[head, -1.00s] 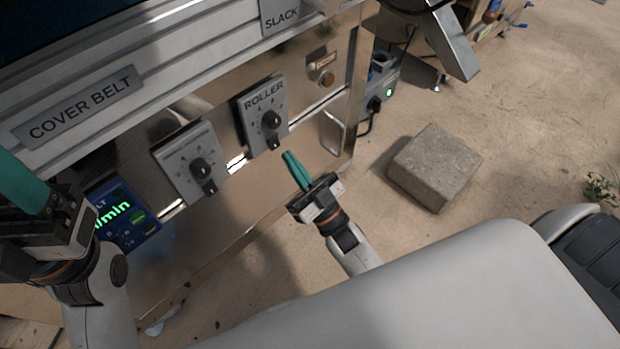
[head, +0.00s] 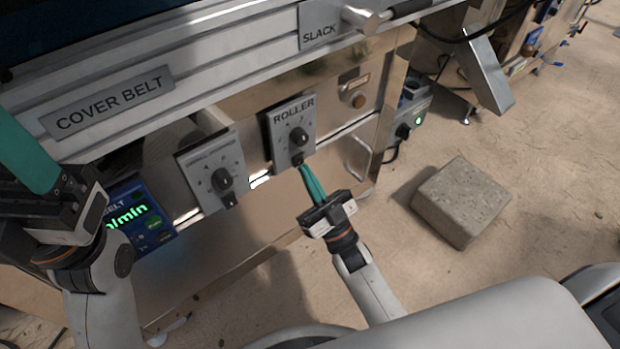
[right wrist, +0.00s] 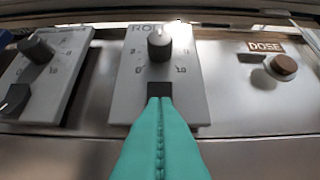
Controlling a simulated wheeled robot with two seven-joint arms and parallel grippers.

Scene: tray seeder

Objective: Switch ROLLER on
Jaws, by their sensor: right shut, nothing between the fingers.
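The ROLLER panel (head: 279,127) is a grey plate on the machine's front, with a black round knob (head: 298,137) and a small black switch at its lower edge. In the right wrist view the plate (right wrist: 126,95) carries the knob (right wrist: 159,45) with the black switch (right wrist: 160,89) below it. My right gripper (head: 306,170) has green fingers that are shut and empty. Its tips (right wrist: 160,101) are at the switch's lower end and hide part of it; I cannot tell whether they touch. My left gripper (head: 20,150) is at the left edge, its fingertips out of frame.
A similar panel (head: 202,170) with knob and switch is left of ROLLER. A blue display (head: 160,238) is further left. A round DOSE button (right wrist: 285,65) is to the right. A handle (head: 357,158) sticks out near the corner. A stone block (head: 461,202) lies on the ground.

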